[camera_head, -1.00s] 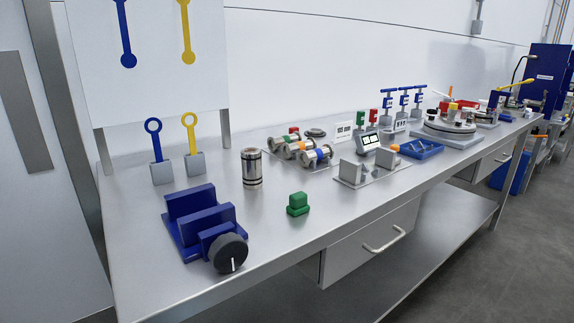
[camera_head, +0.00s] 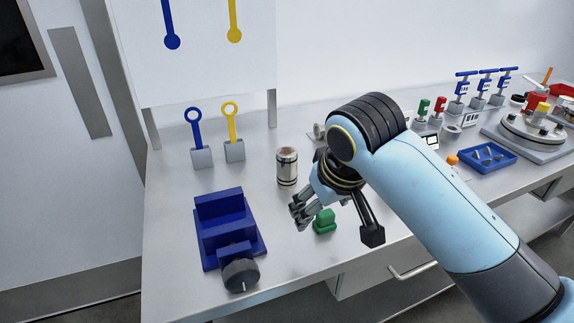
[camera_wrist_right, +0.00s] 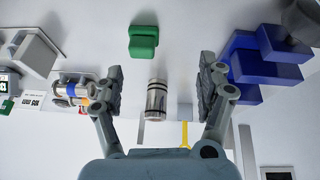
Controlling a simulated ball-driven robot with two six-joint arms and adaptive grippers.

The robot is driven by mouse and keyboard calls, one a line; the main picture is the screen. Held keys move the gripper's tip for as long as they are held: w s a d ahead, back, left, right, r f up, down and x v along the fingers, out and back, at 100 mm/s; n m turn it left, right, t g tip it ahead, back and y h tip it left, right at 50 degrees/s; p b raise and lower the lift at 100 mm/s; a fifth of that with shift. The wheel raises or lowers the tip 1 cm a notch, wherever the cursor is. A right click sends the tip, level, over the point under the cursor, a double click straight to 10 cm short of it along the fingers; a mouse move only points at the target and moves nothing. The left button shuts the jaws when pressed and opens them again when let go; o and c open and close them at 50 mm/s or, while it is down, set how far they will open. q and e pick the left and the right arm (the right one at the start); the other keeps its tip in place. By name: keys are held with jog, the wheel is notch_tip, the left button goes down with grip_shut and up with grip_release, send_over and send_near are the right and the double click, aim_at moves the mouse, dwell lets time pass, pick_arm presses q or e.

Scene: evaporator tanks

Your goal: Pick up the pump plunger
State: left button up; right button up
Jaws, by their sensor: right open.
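A steel cylinder with dark bands, which looks like the pump plunger (camera_head: 287,168), stands upright on the steel bench. My right gripper (camera_head: 301,212) reaches in from the right, open and empty, and shows just in front of the cylinder and to its right. In the right wrist view the plunger (camera_wrist_right: 156,100) appears between the two spread fingers of the right gripper (camera_wrist_right: 162,88), with visible space on both sides. I cannot tell how far beyond the fingertips it is. My left gripper is not in view.
A blue vise (camera_head: 226,230) with a black knob is left of the gripper. A green block (camera_head: 324,222) sits close by it. Blue (camera_head: 195,130) and yellow (camera_head: 232,128) ring-topped tools stand in grey blocks behind. A blue tray (camera_head: 488,157) is farther right.

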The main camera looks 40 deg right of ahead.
aim_at(286, 149)
jog(key=w+d+r+m, duration=0.1)
jog(key=w+r, duration=0.2)
jog(key=w, duration=0.4)
jog(key=w+d+r+m, duration=0.1)
jog(key=w+r+m, duration=0.15)
jog(key=w, duration=0.35)
jog(key=shift+n+t+h, duration=0.25)
jog(key=shift+t+h, duration=0.15)
jog(key=shift+t, duration=0.1)
jog(key=w+f, duration=0.1)
jog(key=w+d+f, duration=0.1)
jog(key=w+f, duration=0.1)
jog(key=shift+w+d+f, duration=0.3)
jog(key=shift+d, duration=0.1)
jog(key=x, duration=0.5)
jog(key=shift+s+d+f+p, duration=0.15)
jog(key=shift+d+f+p, duration=0.15)
jog(key=shift+f, duration=0.05)
jog(key=shift+r, duration=0.1)
grip_shut()
jog(key=shift+r, duration=0.6)
notch_tip(286, 149, up, 3)
jog(key=shift+f, duration=0.15)
jog(key=s+d+r+b, duration=0.1)
jog(key=s+d+r, duration=0.5)
jog(key=d, duration=0.3)
jog(key=shift+d+r, duration=0.4)
jog(key=shift+r, duration=0.15)
